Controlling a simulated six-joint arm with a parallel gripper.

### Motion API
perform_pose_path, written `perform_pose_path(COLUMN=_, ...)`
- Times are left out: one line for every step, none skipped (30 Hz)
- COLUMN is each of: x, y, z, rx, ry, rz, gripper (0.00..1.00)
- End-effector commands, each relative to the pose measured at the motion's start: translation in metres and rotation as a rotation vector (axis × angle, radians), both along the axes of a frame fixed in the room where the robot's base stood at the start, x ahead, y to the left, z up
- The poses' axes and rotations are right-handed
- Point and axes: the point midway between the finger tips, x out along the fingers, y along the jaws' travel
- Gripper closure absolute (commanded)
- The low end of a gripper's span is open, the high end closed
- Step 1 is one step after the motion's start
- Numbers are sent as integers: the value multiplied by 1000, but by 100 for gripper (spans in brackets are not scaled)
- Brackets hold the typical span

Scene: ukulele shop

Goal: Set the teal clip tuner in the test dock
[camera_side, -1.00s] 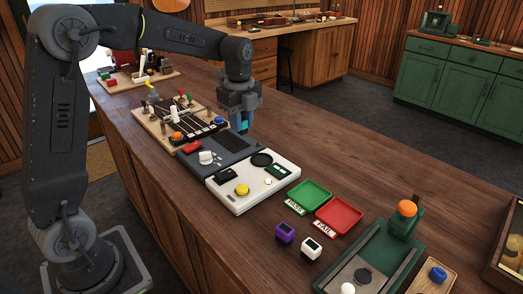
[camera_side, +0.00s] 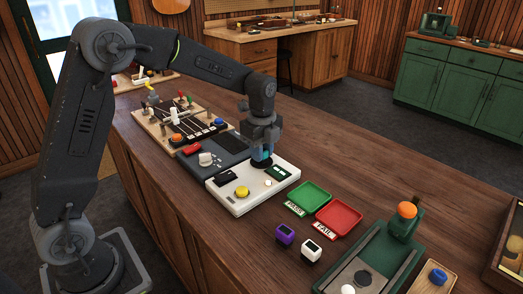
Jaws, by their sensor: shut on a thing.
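My gripper (camera_side: 262,148) points down over the back of the white test unit (camera_side: 237,207). It is shut on the teal clip tuner (camera_side: 261,156), of which only a small blue-teal part shows below the fingers. The round black dock (camera_side: 261,164) on the white unit lies directly under the tuner and is partly covered by it. I cannot tell whether the tuner touches the dock or hangs just above it. The white unit also has a yellow knob (camera_side: 242,192) and a small dark display (camera_side: 279,171).
A purple tuner (camera_side: 285,235) and a white tuner (camera_side: 311,250) stand in front of the green tray (camera_side: 309,196) and red tray (camera_side: 339,216). A dark grey unit (camera_side: 213,152) adjoins the white one. A green fixture (camera_side: 372,262) stands at front right. Bare wood lies behind the trays.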

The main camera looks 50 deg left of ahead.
Motion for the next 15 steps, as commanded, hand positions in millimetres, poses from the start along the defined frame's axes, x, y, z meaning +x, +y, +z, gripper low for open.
perform_pose_path(x=0, y=0, z=-1, rx=0, ry=0, rz=0, gripper=99)
perform_pose_path(x=0, y=0, z=-2, rx=0, ry=0, rz=0, gripper=99)
perform_pose_path(x=0, y=0, z=-3, rx=0, ry=1, rz=0, gripper=99)
perform_pose_path(x=0, y=0, z=-3, rx=0, ry=0, rz=0, gripper=76)
perform_pose_path(x=0, y=0, z=-3, rx=0, ry=0, rz=0, gripper=73)
perform_pose_path(x=0, y=0, z=-3, rx=0, ry=0, rz=0, gripper=69)
perform_pose_path(x=0, y=0, z=-3, rx=0, ry=0, rz=0, gripper=66)
perform_pose_path(x=0, y=0, z=-3, rx=0, ry=0, rz=0, gripper=63)
perform_pose_path(x=0, y=0, z=-3, rx=0, ry=0, rz=0, gripper=59)
perform_pose_path(x=0, y=0, z=-3, rx=0, ry=0, rz=0, gripper=56)
perform_pose_path(x=0, y=0, z=-3, rx=0, ry=0, rz=0, gripper=53)
perform_pose_path(x=0, y=0, z=-3, rx=0, ry=0, rz=0, gripper=51)
perform_pose_path(x=0, y=0, z=-3, rx=0, ry=0, rz=0, gripper=51)
perform_pose_path(x=0, y=0, z=-3, rx=0, ry=0, rz=0, gripper=51)
perform_pose_path(x=0, y=0, z=-3, rx=0, ry=0, rz=0, gripper=51)
